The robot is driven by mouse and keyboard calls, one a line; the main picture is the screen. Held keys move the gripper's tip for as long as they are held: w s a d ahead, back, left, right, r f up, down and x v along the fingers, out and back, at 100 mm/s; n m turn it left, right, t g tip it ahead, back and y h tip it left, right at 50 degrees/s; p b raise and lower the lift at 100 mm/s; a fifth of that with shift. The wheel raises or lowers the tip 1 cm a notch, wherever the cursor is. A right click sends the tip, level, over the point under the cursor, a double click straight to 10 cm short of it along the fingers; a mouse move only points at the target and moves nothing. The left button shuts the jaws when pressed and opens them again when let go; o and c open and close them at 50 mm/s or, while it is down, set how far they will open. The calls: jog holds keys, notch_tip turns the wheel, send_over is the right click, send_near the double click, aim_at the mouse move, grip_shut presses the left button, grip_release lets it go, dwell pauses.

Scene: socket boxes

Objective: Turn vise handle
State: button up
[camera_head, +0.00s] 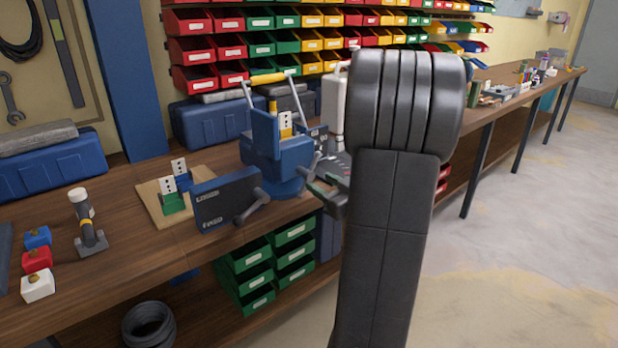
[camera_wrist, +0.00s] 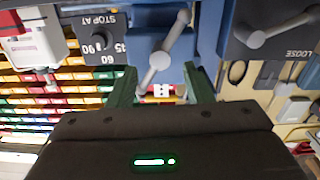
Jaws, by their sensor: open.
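The blue vise (camera_head: 275,158) stands on the wooden bench in the head view, and its blue body (camera_wrist: 150,22) fills the top middle of the wrist view. Its grey handle (camera_wrist: 165,50) is a slanted bar with a round hub and rounded ends. In the head view the handle (camera_head: 312,163) is small and partly hidden by my gripper. My gripper (camera_wrist: 160,80) is open, with green fingers either side of the handle's lower end in the picture. I cannot tell whether either finger touches it. In the head view my gripper (camera_head: 322,184) is just right of the vise.
A dark blue panel (camera_head: 222,203) with its own grey crank stands left of the vise; the crank (camera_wrist: 275,32) shows beside "LOOSE". A "STOP AT" dial panel (camera_wrist: 95,35) is on the other side. Colored bins (camera_head: 300,42) line the wall. My arm hides some bench.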

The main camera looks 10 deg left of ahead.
aim_at(311, 177)
jog(key=x, duration=0.6)
jog(key=c, duration=1)
